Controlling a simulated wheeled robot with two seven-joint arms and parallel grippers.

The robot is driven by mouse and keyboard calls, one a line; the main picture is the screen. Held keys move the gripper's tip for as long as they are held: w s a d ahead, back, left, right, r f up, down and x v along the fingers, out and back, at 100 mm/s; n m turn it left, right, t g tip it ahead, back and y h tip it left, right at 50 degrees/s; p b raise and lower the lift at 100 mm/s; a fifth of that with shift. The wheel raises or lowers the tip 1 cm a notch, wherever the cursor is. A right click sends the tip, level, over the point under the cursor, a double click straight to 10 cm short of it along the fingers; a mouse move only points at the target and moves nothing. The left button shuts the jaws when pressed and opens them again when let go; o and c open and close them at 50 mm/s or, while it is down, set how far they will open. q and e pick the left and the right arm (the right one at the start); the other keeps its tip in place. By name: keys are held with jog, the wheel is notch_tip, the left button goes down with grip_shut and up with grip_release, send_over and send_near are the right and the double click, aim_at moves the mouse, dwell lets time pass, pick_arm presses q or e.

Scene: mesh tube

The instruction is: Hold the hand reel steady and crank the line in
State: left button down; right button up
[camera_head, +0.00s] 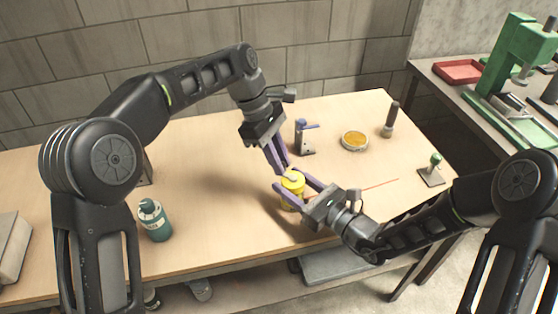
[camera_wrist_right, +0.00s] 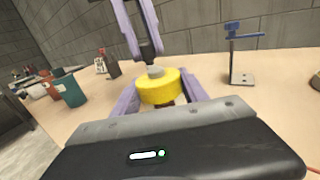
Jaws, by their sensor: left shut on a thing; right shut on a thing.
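The yellow hand reel (camera_head: 292,186) is upright near the front middle of the table. In the right wrist view, its yellow drum (camera_wrist_right: 158,90) has a grey hub (camera_wrist_right: 155,71) on top. My right gripper (camera_head: 290,180) is shut on the reel from the right front, with a purple finger on each side. My left gripper (camera_head: 280,168) comes down from above, its purple fingers closed on the reel's dark crank handle (camera_wrist_right: 147,48). The fingers partly hide the handle. A thin red line (camera_head: 381,185) lies to the right of the reel.
A blue-topped stand (camera_head: 305,137) is behind the reel. A yellow round dish (camera_head: 355,140), a dark-handled tool (camera_head: 390,120) and a green-knobbed stamp (camera_head: 432,171) stand to the right. The tabletop between bottle and reel is clear.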

dwell(0.3)
pick_arm(q)
jog(key=c, duration=1.3)
grip_release()
jog(key=shift+c, duration=0.2)
